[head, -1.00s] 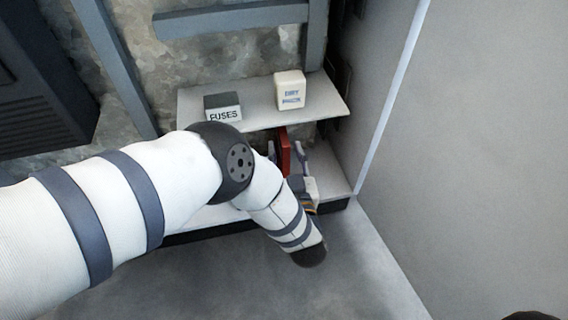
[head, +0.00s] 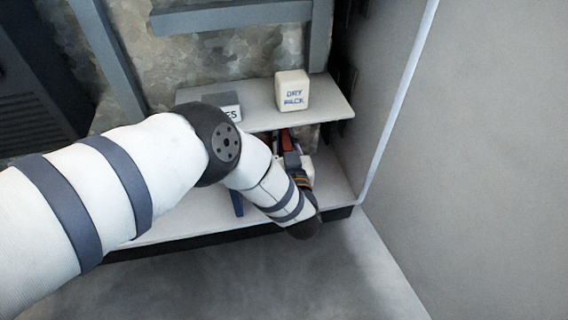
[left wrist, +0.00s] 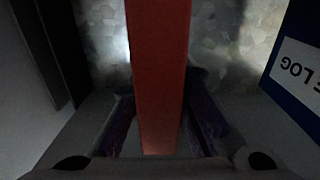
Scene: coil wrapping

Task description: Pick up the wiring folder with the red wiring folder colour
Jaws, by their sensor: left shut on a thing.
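The red wiring folder (head: 285,135) stands on the lower shelf, mostly hidden behind my left arm and under the upper shelf in the head view. In the left wrist view the red folder (left wrist: 160,60) stands upright through the middle of the picture, between the two purple-grey fingers. My left gripper (left wrist: 160,112) is shut on it, one finger on each side. In the head view the left gripper (head: 287,146) is partly hidden by its own wrist. My right gripper is in neither view.
A blue binder with a LOG label (left wrist: 299,68) stands to the right in the wrist view. The upper shelf (head: 262,117) holds a grey fuses box (head: 229,101) and a white dry pack box (head: 292,91). A grey wall panel (head: 470,150) bounds the right side.

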